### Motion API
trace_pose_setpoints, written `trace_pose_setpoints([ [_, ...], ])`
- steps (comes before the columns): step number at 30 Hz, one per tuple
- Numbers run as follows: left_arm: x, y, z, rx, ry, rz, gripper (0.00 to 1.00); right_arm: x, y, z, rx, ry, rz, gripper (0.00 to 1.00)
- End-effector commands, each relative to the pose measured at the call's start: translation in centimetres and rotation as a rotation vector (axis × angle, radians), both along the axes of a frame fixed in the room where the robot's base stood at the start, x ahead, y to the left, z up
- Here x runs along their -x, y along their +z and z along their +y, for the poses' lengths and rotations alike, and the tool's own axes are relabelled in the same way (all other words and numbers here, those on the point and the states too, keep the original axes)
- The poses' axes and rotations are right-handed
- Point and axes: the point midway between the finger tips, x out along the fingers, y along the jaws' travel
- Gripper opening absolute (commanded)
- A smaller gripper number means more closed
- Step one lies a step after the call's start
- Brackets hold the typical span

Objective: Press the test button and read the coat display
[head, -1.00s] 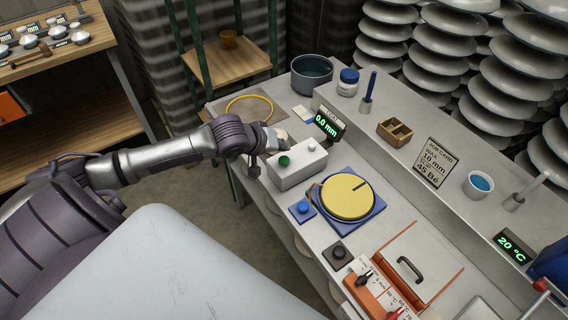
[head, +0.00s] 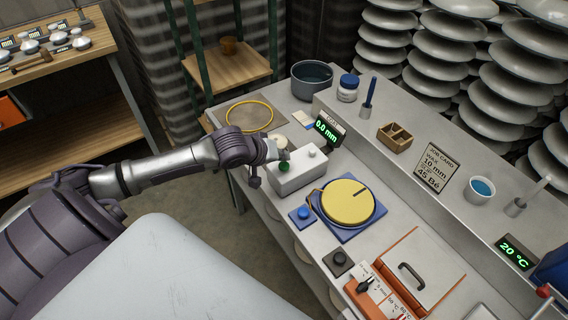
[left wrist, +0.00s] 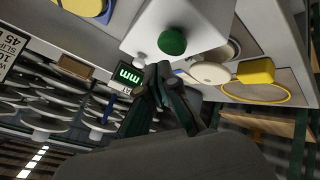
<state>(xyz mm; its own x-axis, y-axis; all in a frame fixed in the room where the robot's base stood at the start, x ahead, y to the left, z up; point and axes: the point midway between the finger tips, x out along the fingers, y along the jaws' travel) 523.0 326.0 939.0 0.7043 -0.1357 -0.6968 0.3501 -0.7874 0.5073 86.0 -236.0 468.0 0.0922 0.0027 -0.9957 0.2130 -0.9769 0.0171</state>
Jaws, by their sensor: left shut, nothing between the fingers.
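The test box is a white block (head: 300,172) on the bench with a green button (head: 284,168) on its top; the green button also shows in the left wrist view (left wrist: 172,42). The coat display (head: 328,129) stands behind the box and reads 0.0 mm in green. My left gripper (head: 284,153) is shut and empty, with its fingertips just above and beside the green button. In the left wrist view the closed fingertips (left wrist: 156,76) are close to the button, and I cannot tell whether they touch it. My right gripper is not in view.
A yellow disc on a blue base (head: 348,201) and a blue button (head: 303,213) stand right of the box. A yellow ring (head: 249,104), a dark pot (head: 311,76) and a job card (head: 436,166) are around the bench. A 20 °C display (head: 515,250) stands far right.

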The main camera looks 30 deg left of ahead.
Motion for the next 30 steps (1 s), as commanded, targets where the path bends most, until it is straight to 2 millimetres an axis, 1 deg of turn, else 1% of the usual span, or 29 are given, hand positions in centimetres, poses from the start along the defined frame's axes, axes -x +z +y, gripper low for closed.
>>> trace_pose_setpoints([
  [17, 0.00, -0.01, 0.01, 0.000, 0.000, 0.000, 0.00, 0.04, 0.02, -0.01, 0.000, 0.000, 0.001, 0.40],
  [25, 0.03, -0.73, 0.00, 0.000, 0.001, 0.002, 0.00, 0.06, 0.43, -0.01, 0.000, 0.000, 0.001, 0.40],
  [30, 0.01, -0.85, 0.00, 0.000, 0.000, 0.000, 0.00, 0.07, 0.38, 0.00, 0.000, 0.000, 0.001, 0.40],
])
